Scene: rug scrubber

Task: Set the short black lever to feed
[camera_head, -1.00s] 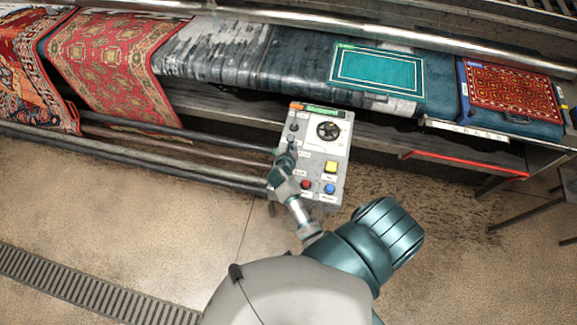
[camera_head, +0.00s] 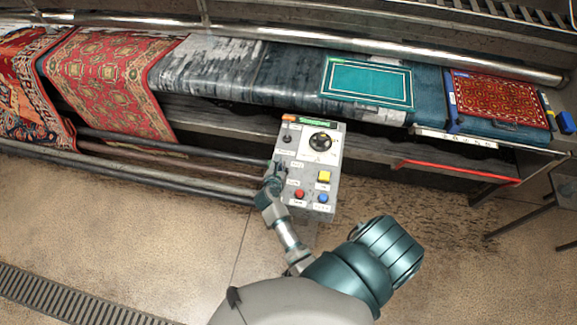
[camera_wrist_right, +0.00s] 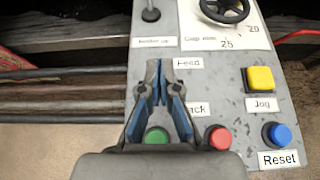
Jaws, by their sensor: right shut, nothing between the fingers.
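The grey control box (camera_head: 325,165) stands in front of the rug machine, and its face shows in the right wrist view (camera_wrist_right: 220,100). A white "Feed" label (camera_wrist_right: 188,63) is on it, with a partly covered label ending in "ack" (camera_wrist_right: 196,108) below. My right gripper (camera_head: 275,168) is at the box's left edge; in the right wrist view its blue fingers (camera_wrist_right: 159,68) are shut and empty, just left of the "Feed" label. I cannot make out a lever between these labels; the gripper covers that area. A black-knobbed lever (camera_wrist_right: 151,14) stands higher up. My left gripper is not in view.
The box also carries a black handwheel (camera_wrist_right: 225,8), a yellow button (camera_wrist_right: 260,79), a red button (camera_wrist_right: 219,138), a blue button (camera_wrist_right: 278,135) and a green button (camera_wrist_right: 157,135) partly behind my fingers. Metal rollers (camera_head: 180,175) run left of the box.

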